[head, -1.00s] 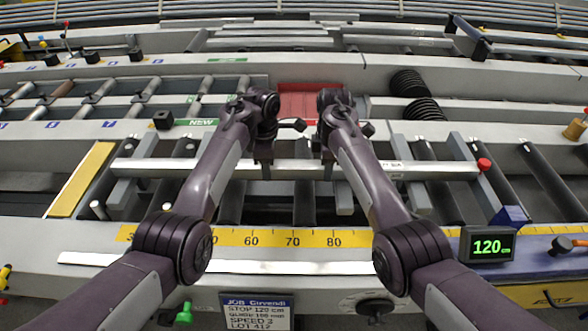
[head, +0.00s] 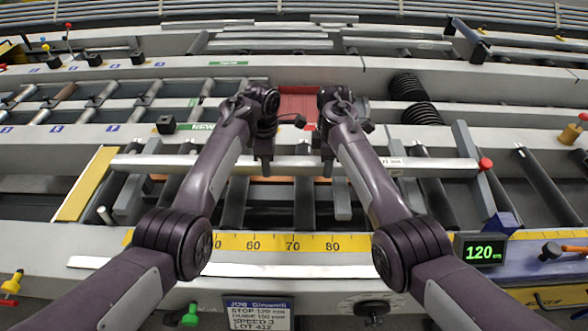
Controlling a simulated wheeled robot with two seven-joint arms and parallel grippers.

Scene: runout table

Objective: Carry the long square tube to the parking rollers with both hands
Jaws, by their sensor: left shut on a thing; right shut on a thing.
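The long square tube (head: 435,166) is a pale metal bar lying left to right across the dark rollers of the runout table in the head view. A red cap or stop (head: 485,164) is at its right end. My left gripper (head: 264,168) is shut on the tube left of its middle. My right gripper (head: 327,168) is shut on it a short way to the right. The fingertips are partly hidden by the arms and the tube. Several rollers (head: 40,95) lie in a bay at the far left; I cannot tell whether they are the parking rollers.
A yellow scale (head: 270,242) runs along the front edge, with a display (head: 482,249) reading 120. Behind the tube are a red ribbed panel (head: 297,107), a black block (head: 166,124) and black coiled hoses (head: 415,95). A yellow strip (head: 88,184) lies at left.

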